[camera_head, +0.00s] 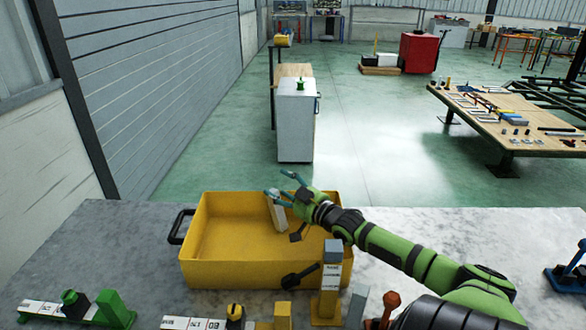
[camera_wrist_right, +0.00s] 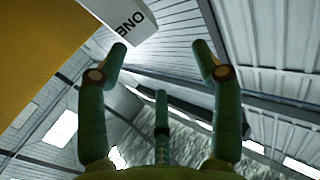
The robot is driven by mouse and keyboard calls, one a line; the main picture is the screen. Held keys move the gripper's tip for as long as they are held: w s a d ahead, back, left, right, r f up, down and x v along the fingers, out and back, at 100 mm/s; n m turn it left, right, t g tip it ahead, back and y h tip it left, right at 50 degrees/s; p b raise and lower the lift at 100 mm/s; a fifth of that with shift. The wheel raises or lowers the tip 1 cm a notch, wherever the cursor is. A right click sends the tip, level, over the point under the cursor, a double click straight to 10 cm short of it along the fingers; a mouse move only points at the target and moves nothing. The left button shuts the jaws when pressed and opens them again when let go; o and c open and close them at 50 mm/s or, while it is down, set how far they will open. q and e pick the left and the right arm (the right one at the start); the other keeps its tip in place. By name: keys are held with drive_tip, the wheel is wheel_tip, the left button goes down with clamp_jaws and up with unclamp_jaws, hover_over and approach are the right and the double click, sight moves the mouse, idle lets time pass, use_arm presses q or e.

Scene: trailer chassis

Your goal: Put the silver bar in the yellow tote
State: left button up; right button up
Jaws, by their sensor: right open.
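A pale silver-grey bar (camera_head: 277,212) is tilted, within the outline of the yellow tote (camera_head: 203,262) near its back wall. I cannot tell whether it rests on the tote or is in the air. My right gripper (camera_head: 277,184) is open, above and beside the bar, reaching over the tote from the right. In the right wrist view, the bar's end with dark lettering (camera_wrist_right: 125,20) lies beyond the open fingers (camera_wrist_right: 160,48), with no finger visibly gripping it. The tote's yellow surface fills the upper left there. My left gripper is not in view.
The tote stands on a grey table (camera_head: 120,235). Along the front are a green block (camera_head: 114,308), a labelled yellow post (camera_head: 329,285) and a red-brown part (camera_head: 389,304). A white cabinet (camera_head: 296,125) stands behind the table. The table's left side is mostly clear.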

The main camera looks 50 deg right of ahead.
drive_tip(key=s, duration=0.7)
drive_tip(key=shift+s+a+b, duration=0.25)
drive_tip(key=shift+s+b, duration=0.05)
